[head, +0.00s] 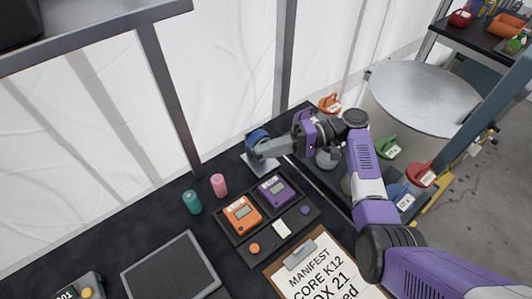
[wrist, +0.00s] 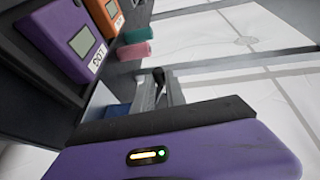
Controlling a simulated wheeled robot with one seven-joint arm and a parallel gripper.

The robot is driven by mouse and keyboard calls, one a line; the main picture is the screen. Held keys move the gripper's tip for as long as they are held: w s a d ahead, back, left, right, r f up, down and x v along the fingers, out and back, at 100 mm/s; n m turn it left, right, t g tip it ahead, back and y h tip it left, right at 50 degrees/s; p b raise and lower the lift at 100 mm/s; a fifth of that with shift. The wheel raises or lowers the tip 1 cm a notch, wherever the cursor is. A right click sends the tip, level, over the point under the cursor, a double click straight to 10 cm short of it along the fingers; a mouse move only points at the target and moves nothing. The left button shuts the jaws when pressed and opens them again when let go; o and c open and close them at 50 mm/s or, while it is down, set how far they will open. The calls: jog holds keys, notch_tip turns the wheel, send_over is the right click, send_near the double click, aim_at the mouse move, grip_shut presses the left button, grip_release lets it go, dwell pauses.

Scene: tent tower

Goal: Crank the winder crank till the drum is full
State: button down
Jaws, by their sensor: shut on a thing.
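The winder (head: 258,138) stands at the back edge of the dark table in the head view, with a blue rounded part on top and a grey body. My gripper (head: 268,149) reaches to it from the right and is shut on the winder crank, which is mostly hidden by the fingers. In the wrist view the grey fingers (wrist: 168,92) point away past my purple housing, with a small dark upright piece between or just beyond them. A bit of blue shows beside them. How full the drum is cannot be told.
An orange device (head: 241,214) and a purple device (head: 277,190) lie in a dark tray in front of the winder. Teal (head: 192,202) and pink (head: 219,185) cylinders stand left. A manifest clipboard (head: 325,270) lies nearer.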

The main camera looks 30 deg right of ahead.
jog(key=shift+y, duration=0.3)
jog(key=c, duration=1.4)
grip_release()
jog(key=shift+o, duration=0.2)
jog(key=shift+r, duration=0.1)
jog(key=o, duration=0.7)
jog(key=r, duration=1.5)
jog(key=shift+w+b, duration=0.25)
jog(key=shift+b, duration=0.05)
jog(key=shift+c, duration=0.2)
notch_tip(320, 180, up, 4)
jog(key=shift+d+r, duration=0.15)
jog(key=shift+s+r, duration=0.25)
jog(key=shift+r, duration=0.3)
jog(key=c, duration=0.7)
jog(key=shift+o, duration=0.2)
jog(key=shift+f+b, duration=0.2)
jog(key=shift+b, duration=0.1)
jog(key=shift+w, duration=0.1)
